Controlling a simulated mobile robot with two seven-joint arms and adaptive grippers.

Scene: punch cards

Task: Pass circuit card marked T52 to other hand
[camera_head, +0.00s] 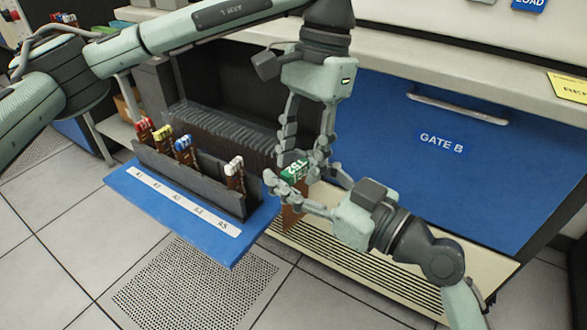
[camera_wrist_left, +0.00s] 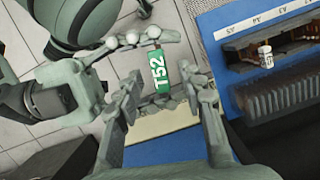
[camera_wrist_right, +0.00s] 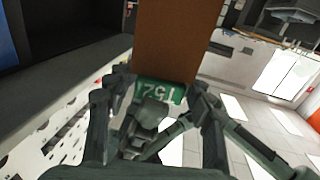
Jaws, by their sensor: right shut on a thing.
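The circuit card T52 (camera_head: 291,216) is brown with a green end label reading T52. It stands upright in front of the blue shelf's right end. My right gripper (camera_head: 300,178) is shut on it near the label, coming from the lower right. My left gripper (camera_head: 303,158) points down from above, open, its fingers on either side of the label. In the left wrist view the green label (camera_wrist_left: 159,72) lies between the left fingers with gaps at both sides. In the right wrist view the card (camera_wrist_right: 165,40) rises between the right fingers, its label upside down.
A blue shelf (camera_head: 130,190) marked A1 to A5 carries a dark rack (camera_head: 200,182) with red, yellow, blue and white-topped cards, close to the left of the grippers. A blue GATE B drawer front (camera_head: 440,185) is behind right. A vented cream ledge (camera_head: 350,260) lies below.

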